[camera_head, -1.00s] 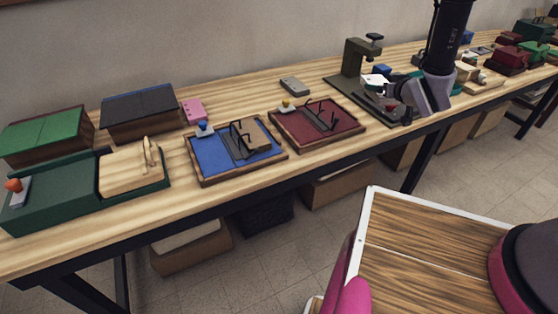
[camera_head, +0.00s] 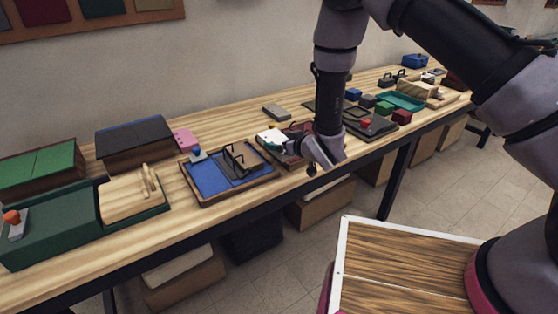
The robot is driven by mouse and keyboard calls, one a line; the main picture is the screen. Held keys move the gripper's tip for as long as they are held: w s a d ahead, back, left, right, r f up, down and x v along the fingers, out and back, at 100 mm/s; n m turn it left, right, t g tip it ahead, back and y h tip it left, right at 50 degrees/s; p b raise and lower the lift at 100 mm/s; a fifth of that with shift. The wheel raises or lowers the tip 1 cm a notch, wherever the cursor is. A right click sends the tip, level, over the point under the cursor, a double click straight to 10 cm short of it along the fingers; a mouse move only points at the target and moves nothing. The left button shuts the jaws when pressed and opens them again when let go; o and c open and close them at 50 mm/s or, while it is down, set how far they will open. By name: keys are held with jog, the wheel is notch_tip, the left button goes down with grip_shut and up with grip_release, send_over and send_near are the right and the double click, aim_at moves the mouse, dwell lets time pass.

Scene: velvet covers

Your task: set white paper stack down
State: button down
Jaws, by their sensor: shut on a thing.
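The white paper stack (camera_head: 270,137) is held in my gripper (camera_head: 288,146), which is shut on it. The stack is over the left part of the red-lined wooden tray (camera_head: 286,160). Whether it touches the tray cannot be told. My gripper and forearm hide most of that tray. To its left lies a blue-lined wooden tray (camera_head: 206,179) with a dark wire-handled fixture (camera_head: 241,158) and a blue-topped knob.
A grey block (camera_head: 276,112) lies behind the red tray. A dark lidded box (camera_head: 133,138), a pink tag (camera_head: 184,139) and a green base with a wooden board (camera_head: 131,195) stand left. A teal tray (camera_head: 400,101) and small blocks lie right. My arm hides the middle back.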

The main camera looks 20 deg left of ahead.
jog(key=shift+f, duration=2.65)
jog(key=shift+f, duration=0.3)
grip_release()
jog(key=shift+f, duration=0.1)
jog(key=shift+d+r, duration=0.15)
jog(key=shift+r, duration=0.35)
jog(key=v, duration=1.1)
jog(key=shift+s+d, duration=0.25)
jog(key=shift+s, duration=0.05)
